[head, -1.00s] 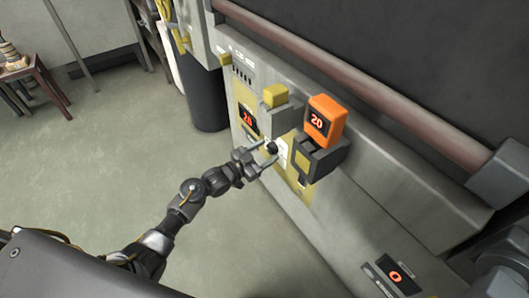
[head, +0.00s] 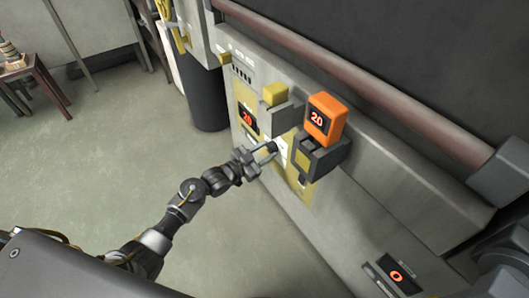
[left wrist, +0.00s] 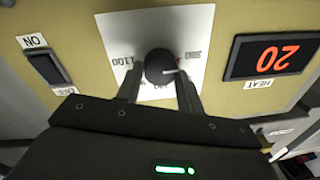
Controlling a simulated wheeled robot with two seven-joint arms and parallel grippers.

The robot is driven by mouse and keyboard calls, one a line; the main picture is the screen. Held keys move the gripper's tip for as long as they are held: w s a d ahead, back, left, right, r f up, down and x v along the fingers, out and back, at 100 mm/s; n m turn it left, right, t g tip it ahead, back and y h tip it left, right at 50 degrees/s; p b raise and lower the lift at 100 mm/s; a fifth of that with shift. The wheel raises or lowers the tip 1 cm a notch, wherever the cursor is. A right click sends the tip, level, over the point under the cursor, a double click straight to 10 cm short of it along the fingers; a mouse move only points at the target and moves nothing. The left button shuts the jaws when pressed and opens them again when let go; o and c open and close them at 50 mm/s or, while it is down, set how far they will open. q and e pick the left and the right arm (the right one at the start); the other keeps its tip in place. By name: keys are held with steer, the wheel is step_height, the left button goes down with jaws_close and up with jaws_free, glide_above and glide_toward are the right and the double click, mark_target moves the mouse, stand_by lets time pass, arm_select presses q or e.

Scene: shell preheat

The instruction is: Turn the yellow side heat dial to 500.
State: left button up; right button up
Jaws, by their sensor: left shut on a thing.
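The heat dial (left wrist: 158,62) is a round black knob with a short white mark pointing right in the left wrist view. It sits on a white plate (left wrist: 185,25) with upside-down markings, on the yellow panel (left wrist: 235,20). The heat display (left wrist: 271,56) beside it reads 20 in red; it also shows in the head view (head: 248,118). My left gripper (head: 271,151) is at the panel, its two fingers shut on the knob's sides. In the head view the fingers mostly hide the knob. My right gripper is not in view.
An ON/OFF rocker switch (left wrist: 47,67) is on the other side of the dial. An orange device (head: 325,118) reading 20 sits in a grey holder (head: 318,158) right of my left gripper. A yellow block (head: 275,94) juts out above. A long pipe (head: 370,88) runs along the machine.

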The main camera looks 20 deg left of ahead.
arm_select(q)
steer(key=m+b, duration=0.1)
steer(key=m, duration=0.2)
steer(key=m+b, duration=0.2)
steer(key=m, duration=0.2)
steer(key=shift+f+h, duration=0.2)
steer(key=shift+h, duration=0.1)
steer(key=shift+m+b, duration=0.3)
steer(key=shift+m, duration=0.7)
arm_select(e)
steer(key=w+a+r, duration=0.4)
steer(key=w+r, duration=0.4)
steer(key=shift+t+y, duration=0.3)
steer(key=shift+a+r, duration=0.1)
arm_select(q)
steer(key=o, duration=1)
